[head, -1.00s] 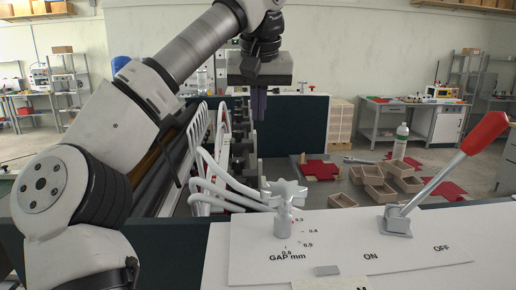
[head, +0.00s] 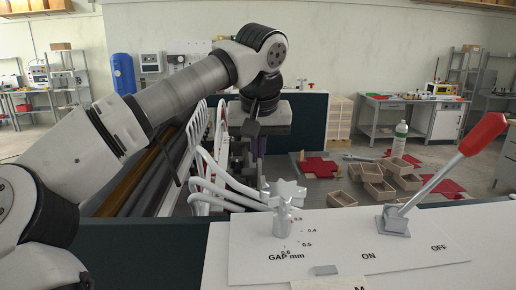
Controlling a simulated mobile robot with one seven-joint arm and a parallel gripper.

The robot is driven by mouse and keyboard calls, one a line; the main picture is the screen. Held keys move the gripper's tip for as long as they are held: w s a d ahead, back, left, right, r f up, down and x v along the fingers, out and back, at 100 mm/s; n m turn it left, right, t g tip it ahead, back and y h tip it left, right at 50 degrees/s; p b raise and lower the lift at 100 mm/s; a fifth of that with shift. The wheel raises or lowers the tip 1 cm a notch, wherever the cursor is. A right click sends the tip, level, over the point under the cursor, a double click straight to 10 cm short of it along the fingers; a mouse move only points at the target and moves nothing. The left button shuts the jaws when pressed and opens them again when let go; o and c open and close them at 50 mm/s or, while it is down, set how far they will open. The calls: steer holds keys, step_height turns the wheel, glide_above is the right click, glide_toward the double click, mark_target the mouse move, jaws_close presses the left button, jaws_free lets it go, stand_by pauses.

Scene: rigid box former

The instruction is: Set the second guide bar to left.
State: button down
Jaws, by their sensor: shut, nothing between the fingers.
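My gripper (head: 256,150) points down behind the white control panel, among the grey metal parts of the machine, left of centre. Grey upright metal parts (head: 236,150) stand just left of the fingers. The guide bars are partly hidden by my gripper and by white curved tubes, and I cannot tell which one is the second or how it is set. Whether the fingers touch a bar cannot be told.
White curved tubes (head: 222,178) stand in front of the machine parts. A star-shaped gap knob (head: 285,194) and a red-handled lever (head: 440,180) stand on the white panel (head: 330,250).

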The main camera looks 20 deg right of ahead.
steer(key=shift+s, duration=0.1)
steer(key=s, duration=0.2)
steer(key=s+a, duration=0.1)
steer(key=s, duration=0.1)
steer(key=shift+a+b, duration=0.1)
steer(key=shift+b, duration=0.2)
steer(key=shift+w, duration=0.1)
